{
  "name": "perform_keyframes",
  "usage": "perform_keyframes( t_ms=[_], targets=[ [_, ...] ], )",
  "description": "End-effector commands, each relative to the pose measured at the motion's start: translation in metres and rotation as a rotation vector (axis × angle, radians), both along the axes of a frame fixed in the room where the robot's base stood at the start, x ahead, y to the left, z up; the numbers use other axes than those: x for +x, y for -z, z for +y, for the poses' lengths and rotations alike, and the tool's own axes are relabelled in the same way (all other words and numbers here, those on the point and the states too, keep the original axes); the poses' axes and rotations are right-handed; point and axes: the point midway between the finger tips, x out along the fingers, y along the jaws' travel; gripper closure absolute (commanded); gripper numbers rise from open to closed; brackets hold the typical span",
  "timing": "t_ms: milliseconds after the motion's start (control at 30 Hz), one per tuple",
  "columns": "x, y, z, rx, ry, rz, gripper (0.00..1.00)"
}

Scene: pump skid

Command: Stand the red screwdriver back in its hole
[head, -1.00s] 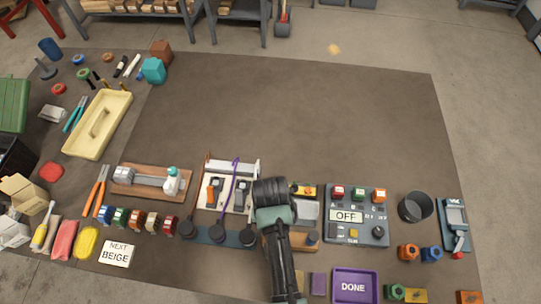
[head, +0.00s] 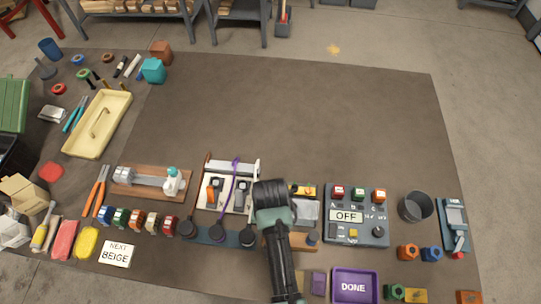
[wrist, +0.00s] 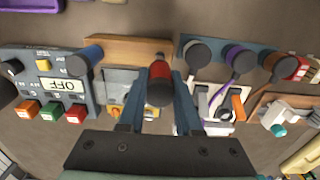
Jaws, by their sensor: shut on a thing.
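The red screwdriver (wrist: 160,70) shows in the wrist view as a red handle with a dark end, pointing towards the camera. My gripper (wrist: 158,92) is shut on this handle, one finger on each side. The handle overlaps the edge of the wooden block (wrist: 125,47), near its right end in that view. The shaft and tip are hidden, so I cannot tell whether the tip is in a hole. A blue-handled tool (wrist: 88,58) stands at the block's other end. In the head view my arm covers the screwdriver and part of the block (head: 300,241).
A control box (head: 357,232) reading OFF stands right of the block. A blue rack (head: 212,236) with dark round knobs is on its left. A purple DONE tray (head: 355,286) lies in front. The mat behind is clear.

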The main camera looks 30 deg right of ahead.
Motion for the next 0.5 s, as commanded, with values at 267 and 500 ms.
perform_keyframes(
  t_ms=[267, 500],
  targets=[
    [0.0, 0.008, 0.0, 0.0, 0.0, 0.0, 1.0],
    [0.0, 0.014, 0.0, 0.0, 0.0, 0.0, 1.0]
  ],
)
